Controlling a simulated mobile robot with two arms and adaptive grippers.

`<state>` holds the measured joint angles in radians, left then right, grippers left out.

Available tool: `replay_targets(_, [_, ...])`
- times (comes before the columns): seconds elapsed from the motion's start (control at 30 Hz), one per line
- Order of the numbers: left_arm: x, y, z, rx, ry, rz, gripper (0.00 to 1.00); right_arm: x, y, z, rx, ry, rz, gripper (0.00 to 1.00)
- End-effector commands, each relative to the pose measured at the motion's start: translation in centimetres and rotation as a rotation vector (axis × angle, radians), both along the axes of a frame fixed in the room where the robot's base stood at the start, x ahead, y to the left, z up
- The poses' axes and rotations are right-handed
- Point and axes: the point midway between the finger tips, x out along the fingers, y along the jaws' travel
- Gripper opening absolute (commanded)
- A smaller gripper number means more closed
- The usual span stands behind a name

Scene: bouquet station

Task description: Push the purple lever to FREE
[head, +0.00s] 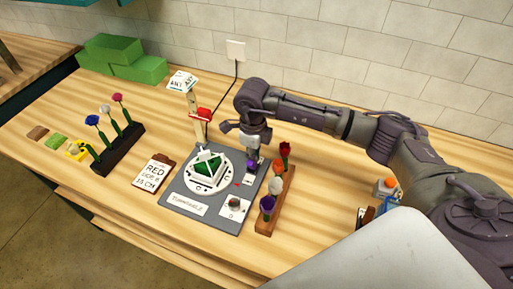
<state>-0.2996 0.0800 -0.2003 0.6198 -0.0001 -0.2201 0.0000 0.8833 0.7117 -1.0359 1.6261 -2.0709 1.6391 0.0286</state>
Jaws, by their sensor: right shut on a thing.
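The purple lever (251,164) stands at the back right of the grey turntable board (177,189). My right gripper (253,153) points down over it, shut, with its fingers at the lever's top. The fingers hide part of the lever, and the label beside it is too small to read. The round white turntable (199,184) carries a green block. My left gripper is not in view.
A wooden rack (273,208) with red, white and purple flowers stands close right of the board. A red clip stand (201,115) is behind the turntable. A clipboard (155,174) and a dark flower rack (117,154) are at left.

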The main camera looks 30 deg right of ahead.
Motion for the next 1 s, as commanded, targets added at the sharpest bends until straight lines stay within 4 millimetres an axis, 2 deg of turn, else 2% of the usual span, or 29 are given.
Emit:
replay_targets(0.37, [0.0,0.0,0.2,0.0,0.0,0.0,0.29,0.2,-0.1,0.9,0.007,0.002,0.004,0.0])
replay_targets(1.0, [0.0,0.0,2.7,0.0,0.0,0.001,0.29,0.4,-0.3,6.1,0.004,-0.004,-0.001,0.0])
